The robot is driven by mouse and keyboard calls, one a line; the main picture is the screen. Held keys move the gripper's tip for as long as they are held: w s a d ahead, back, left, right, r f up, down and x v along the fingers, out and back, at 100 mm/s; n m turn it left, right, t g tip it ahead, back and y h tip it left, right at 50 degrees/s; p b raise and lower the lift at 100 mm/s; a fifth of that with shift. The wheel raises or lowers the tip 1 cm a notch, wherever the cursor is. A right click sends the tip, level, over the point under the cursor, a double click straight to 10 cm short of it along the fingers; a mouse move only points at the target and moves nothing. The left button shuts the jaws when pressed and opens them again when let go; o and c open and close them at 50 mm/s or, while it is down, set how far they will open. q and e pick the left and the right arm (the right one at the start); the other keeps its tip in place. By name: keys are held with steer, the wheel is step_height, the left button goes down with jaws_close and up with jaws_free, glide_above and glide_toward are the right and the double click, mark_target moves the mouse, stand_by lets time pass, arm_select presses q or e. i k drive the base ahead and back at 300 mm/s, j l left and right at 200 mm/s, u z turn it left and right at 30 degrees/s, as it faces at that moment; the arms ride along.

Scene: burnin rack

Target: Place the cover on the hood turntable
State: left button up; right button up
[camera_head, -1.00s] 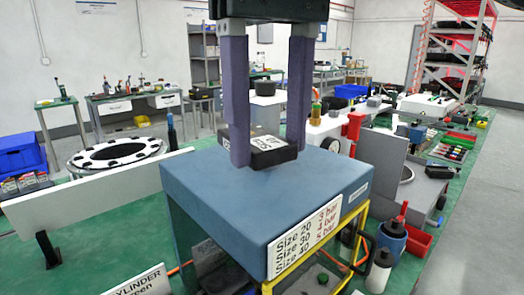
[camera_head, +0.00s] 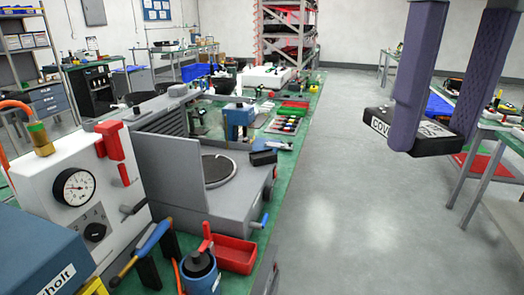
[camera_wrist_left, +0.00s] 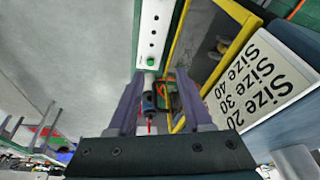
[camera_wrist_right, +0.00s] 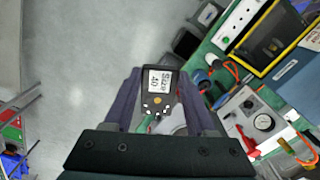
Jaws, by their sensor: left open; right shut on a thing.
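The cover (camera_head: 410,130) is a flat black block with a white label, partly readable as "COV". My right gripper (camera_head: 428,125) is shut on it and holds it in the air over the aisle at the right of the head view. In the right wrist view the held block (camera_wrist_right: 158,90) shows a "Size 40" label and small buttons between the fingers. The hood turntable (camera_head: 219,170) is a grey disc in a grey open housing at the left centre, with nothing on it. My left gripper (camera_wrist_left: 157,95) is open and empty in the left wrist view, beside the yellow frame.
A grey upright panel (camera_head: 172,185) stands in front of the turntable. The grey floor aisle (camera_head: 335,200) is clear.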

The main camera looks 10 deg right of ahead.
mark_target(205, 167)
steer(key=i+l+z, duration=0.1)
steer(key=i+l, duration=0.15)
steer(key=i, duration=0.15)
steer(key=i+l+z, duration=0.1)
steer(key=i+l, duration=0.15)
steer(key=i, duration=0.2)
steer(key=i+l+z, duration=0.1)
steer(key=i, duration=0.35)
steer(key=i+u, duration=0.2)
steer(key=u, duration=0.3)
steer(key=i+l+u, duration=0.2)
steer(key=u, duration=0.3)
steer(key=i+l+u, duration=0.15)
steer(key=u, duration=0.35)
steer(key=i+l+u, duration=0.1)
steer(key=l+u, duration=0.55)
steer(key=u, duration=0.3)
steer(key=l+u, duration=0.35)
steer(key=u, duration=0.15)
steer(key=i, duration=0.05)
